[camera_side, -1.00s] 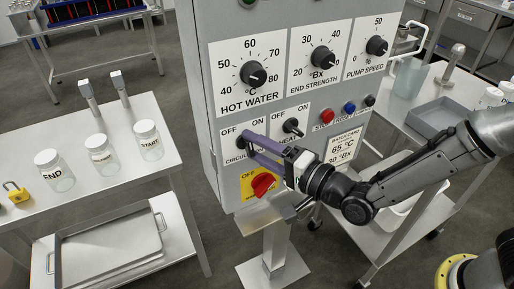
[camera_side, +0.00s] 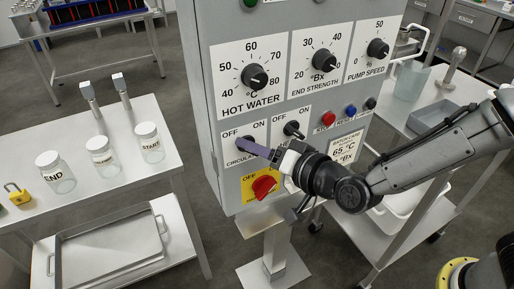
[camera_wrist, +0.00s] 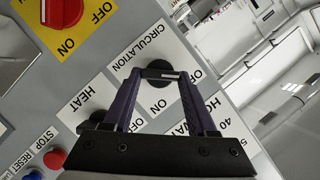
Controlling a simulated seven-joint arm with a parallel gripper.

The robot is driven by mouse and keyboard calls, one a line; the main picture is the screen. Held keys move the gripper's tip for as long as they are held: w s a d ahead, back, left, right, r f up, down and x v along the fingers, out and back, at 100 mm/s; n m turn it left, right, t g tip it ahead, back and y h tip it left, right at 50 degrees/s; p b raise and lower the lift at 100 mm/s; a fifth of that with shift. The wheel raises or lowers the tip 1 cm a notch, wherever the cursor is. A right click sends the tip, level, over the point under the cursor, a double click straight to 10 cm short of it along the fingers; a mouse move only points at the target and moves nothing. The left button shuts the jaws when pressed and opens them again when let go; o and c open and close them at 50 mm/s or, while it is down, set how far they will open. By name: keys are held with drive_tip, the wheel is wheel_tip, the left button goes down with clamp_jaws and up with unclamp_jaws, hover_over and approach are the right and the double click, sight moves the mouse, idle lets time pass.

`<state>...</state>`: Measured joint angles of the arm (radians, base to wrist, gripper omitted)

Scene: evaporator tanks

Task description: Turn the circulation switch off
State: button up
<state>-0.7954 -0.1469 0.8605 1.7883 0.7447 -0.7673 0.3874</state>
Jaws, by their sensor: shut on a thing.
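The circulation switch (camera_wrist: 158,76) is a black round knob with a bar handle and a white line, low on the grey control panel. My gripper (camera_wrist: 159,74) has its purple fingers closed on both ends of this handle. In the wrist view the white line points right, toward partly hidden lettering at the OFF side. In the side view my gripper (camera_side: 256,148) reaches the panel from the right and covers most of the switch. The plate's OFF and ON words (camera_side: 243,131) show above it.
The heat switch (camera_side: 292,129) is close on the right. A red knob on a yellow plate (camera_side: 264,186) sits just below. Red and blue push buttons (camera_side: 328,119) are further right. Large dials (camera_side: 255,77) are above. A table with jars (camera_side: 102,154) stands left.

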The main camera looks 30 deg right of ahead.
idle(0.4)
drive_tip(key=o, duration=1.4)
drive_tip(key=shift+c, duration=0.2)
drive_tip(key=v, duration=1.3)
drive_tip(key=shift+s+d, duration=0.15)
drive_tip(key=shift+s, duration=0.15)
drive_tip(key=shift+r, duration=0.1)
